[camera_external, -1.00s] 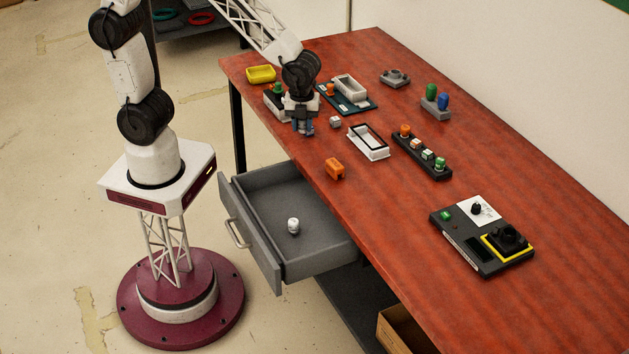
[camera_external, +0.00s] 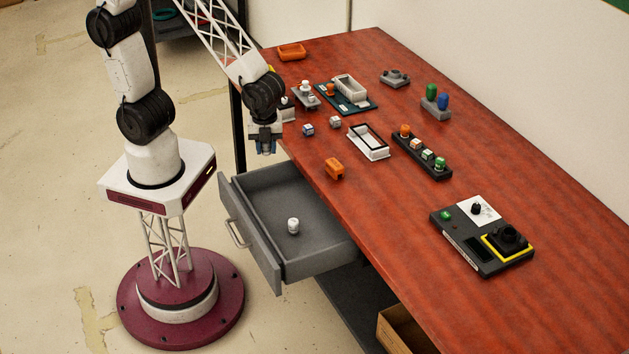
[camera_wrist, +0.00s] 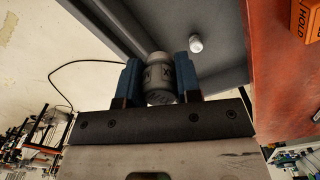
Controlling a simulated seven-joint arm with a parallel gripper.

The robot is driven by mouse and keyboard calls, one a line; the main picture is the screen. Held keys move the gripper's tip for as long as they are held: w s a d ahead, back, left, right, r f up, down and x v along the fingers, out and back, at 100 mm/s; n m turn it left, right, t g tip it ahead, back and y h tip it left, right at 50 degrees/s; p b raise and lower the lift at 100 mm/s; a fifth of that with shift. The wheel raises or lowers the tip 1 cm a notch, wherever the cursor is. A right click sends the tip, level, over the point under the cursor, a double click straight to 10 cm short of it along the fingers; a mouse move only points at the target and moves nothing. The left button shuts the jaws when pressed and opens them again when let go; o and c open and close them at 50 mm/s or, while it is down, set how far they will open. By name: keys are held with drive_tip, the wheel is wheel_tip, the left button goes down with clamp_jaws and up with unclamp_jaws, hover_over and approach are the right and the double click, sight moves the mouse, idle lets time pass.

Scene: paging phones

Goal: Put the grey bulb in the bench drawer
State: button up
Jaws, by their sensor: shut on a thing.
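My gripper (camera_external: 266,149) is over the table's left edge, near the far end of the open bench drawer. In the wrist view its blue fingers (camera_wrist: 160,80) are shut on the grey bulb (camera_wrist: 159,76), a grey rounded piece with dark marks. In the external view I cannot make the bulb out between the fingers. The grey bench drawer (camera_external: 262,212) is pulled out, and its wall also shows in the wrist view (camera_wrist: 125,25). A white bulb (camera_external: 293,226) lies inside it, and it also shows in the wrist view (camera_wrist: 196,43).
An orange block (camera_external: 335,168) sits near the table edge by the drawer. Two small cubes (camera_external: 308,130) (camera_external: 335,122) and a white open frame (camera_external: 369,142) are behind it. The drawer floor is mostly clear.

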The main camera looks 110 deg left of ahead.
wheel_tip(320, 180, down, 10)
drive_tip(key=shift+f, duration=0.1)
idle(0.5)
hover_over(270, 208)
drive_tip(key=shift+f, duration=3.1)
drive_tip(key=shift+f, duration=1.9)
drive_tip(key=shift+f, duration=0.1)
drive_tip(key=o, duration=1)
drive_tip(key=shift+c, duration=0.2)
